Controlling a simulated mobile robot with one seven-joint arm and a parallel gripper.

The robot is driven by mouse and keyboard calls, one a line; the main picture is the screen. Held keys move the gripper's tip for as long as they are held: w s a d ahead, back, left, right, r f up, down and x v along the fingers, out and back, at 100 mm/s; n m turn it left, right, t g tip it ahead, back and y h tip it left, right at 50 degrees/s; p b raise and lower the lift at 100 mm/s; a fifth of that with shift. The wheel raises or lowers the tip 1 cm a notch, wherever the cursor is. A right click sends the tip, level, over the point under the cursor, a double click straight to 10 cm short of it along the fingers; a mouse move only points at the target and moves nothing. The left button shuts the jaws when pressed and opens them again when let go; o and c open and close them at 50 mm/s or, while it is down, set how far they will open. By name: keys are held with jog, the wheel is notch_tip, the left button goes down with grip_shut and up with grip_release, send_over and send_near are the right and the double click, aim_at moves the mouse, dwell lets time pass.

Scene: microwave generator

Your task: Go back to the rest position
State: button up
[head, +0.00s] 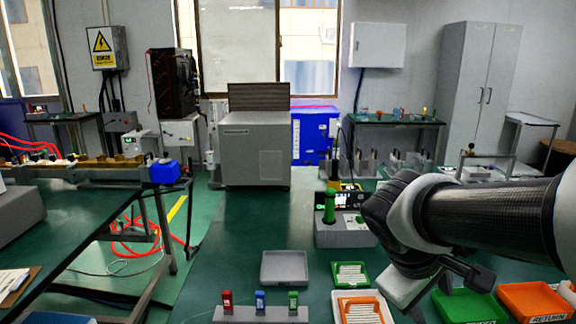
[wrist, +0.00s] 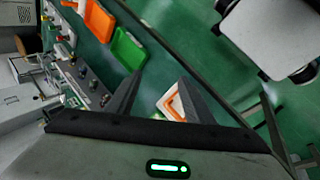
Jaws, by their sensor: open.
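My gripper (wrist: 155,98) shows in the wrist view with its two dark fingers apart and nothing between them. In the head view my arm reaches in from the right, above the right side of the green table (head: 245,240). The gripper's fingertips are hard to make out there, hidden by my own wrist and arm. In the wrist view a white and orange tray (wrist: 172,104) shows beyond the gap between the fingers, apart from them.
A grey device with a green knob (head: 329,207) stands left of my arm. A grey tray (head: 285,267), a stand with red, blue and green pieces (head: 261,313), a green tray (head: 468,306) and an orange tray (head: 535,301) lie at the front. Floor shows at left.

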jog(key=s+a+r+m+t+y+p, duration=0.2)
jog(key=s+a+r+m+y, duration=0.35)
jog(key=s+a, duration=0.35)
notch_tip(320, 180, up, 20)
jog(key=w+a+p, duration=0.1)
jog(key=p, duration=2)
jog(key=shift+w+r, duration=0.25)
jog(key=shift+w, duration=0.05)
